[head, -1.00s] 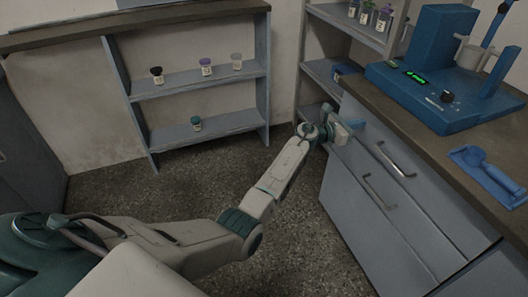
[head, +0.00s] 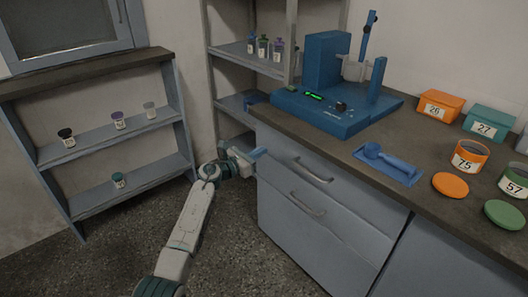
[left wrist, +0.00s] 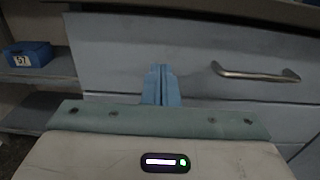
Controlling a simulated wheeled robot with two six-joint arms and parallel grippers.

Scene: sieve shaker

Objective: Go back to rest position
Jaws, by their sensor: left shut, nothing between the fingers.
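My left gripper (head: 257,153) is in front of the upper left end of the grey drawer cabinet (head: 330,232), below the countertop edge. In the left wrist view its blue fingers (left wrist: 161,86) are together with nothing between them, facing the drawer front to the left of a metal handle (left wrist: 256,74). I cannot tell whether the fingertips touch the drawer front. My left arm reaches in from the bottom of the head view. My right gripper is not in view.
The countertop holds the blue sieve shaker (head: 322,115), a blue scoop on a tray (head: 388,164), an orange box (head: 440,106), a teal box (head: 489,122), and open jars with lids. Shelves with small bottles stand at the left (head: 120,140) and back (head: 245,62). The floor (head: 235,240) between is clear.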

